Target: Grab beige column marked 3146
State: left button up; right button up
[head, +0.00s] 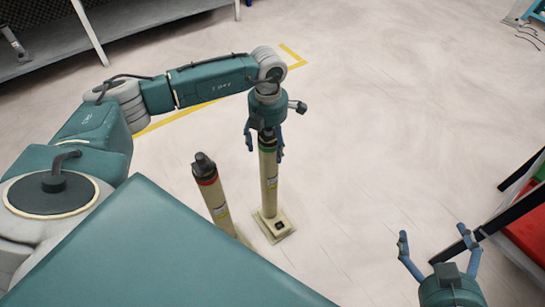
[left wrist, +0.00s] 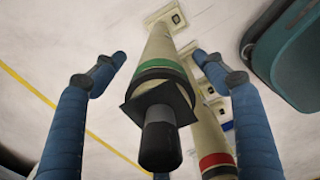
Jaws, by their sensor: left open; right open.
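A beige column with a green band and dark top (head: 269,180) stands upright on a square foot. It also shows in the left wrist view (left wrist: 165,45), its dark cap pointing at the camera. A second beige column with a red band (head: 215,197) stands just left of it; its foot is hidden by my body. It shows at the lower right of the left wrist view (left wrist: 205,115). I cannot read 3146 on either. My left gripper (head: 265,146) is open above the green-banded column, fingers either side of its top. My right gripper (head: 434,238) is open and empty.
A grey bench (head: 55,62) stands at the back left. A yellow floor line (head: 185,115) runs behind the columns. A dark-framed rack with a red bin (head: 528,232) is at the right edge, close to my right gripper. The floor (head: 390,120) between is clear.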

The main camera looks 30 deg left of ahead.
pick_arm(q)
jog(key=shift+f, duration=0.15)
grip_shut()
jog(key=shift+w, duration=0.15)
jog(key=shift+r, duration=0.25)
